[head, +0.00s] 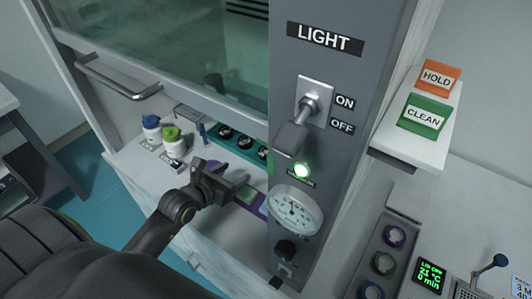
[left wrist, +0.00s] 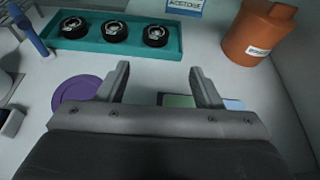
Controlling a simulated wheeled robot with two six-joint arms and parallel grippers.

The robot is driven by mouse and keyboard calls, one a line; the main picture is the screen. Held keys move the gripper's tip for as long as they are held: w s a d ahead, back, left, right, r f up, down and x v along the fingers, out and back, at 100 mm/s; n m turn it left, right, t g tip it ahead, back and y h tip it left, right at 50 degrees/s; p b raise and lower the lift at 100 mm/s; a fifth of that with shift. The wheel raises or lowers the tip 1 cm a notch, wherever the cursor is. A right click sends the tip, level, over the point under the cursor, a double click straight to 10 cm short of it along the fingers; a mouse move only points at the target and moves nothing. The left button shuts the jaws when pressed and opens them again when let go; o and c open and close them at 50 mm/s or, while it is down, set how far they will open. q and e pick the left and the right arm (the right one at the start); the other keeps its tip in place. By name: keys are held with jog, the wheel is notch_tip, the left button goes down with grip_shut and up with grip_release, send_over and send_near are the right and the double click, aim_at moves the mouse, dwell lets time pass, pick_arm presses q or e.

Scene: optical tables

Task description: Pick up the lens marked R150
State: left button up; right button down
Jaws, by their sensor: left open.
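Three black round lens mounts sit in a row in a teal tray (left wrist: 108,54): left (left wrist: 73,27), middle (left wrist: 116,30) and right (left wrist: 155,36) in the left wrist view. Each has a pale marking on top, too small to read, so I cannot tell which is R150. The head view shows the left mount (head: 225,131), middle mount (head: 244,142) and right mount (head: 263,154) under the raised hood sash. My left gripper (head: 228,177) is open and empty, on the near side of the tray. Its fingers (left wrist: 163,84) are apart, with bare surface between them and the tray. My right gripper is not in view.
A purple disc (left wrist: 72,94) lies left of my fingers, and a green pad (left wrist: 180,101) shows between them. An orange container (left wrist: 260,35) stands right. The hood's grey post (head: 310,130) carries a light switch and a gauge (head: 295,210).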

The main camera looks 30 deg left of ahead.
pick_arm(q)
jog(key=shift+w+a+f, duration=0.15)
jog(key=shift+a+f, duration=0.05)
jog(key=shift+f, duration=0.05)
jog(key=p, duration=0.1)
send_near(265, 152)
jog(key=x, duration=0.4)
jog(key=shift+d+f, duration=0.1)
jog(key=shift+f, duration=0.1)
jog(key=shift+w, duration=0.4)
jog(key=shift+x, duration=2.15)
jog(key=c, duration=0.8)
jog(key=shift+o, duration=0.2)
jog(key=shift+r, duration=0.15)
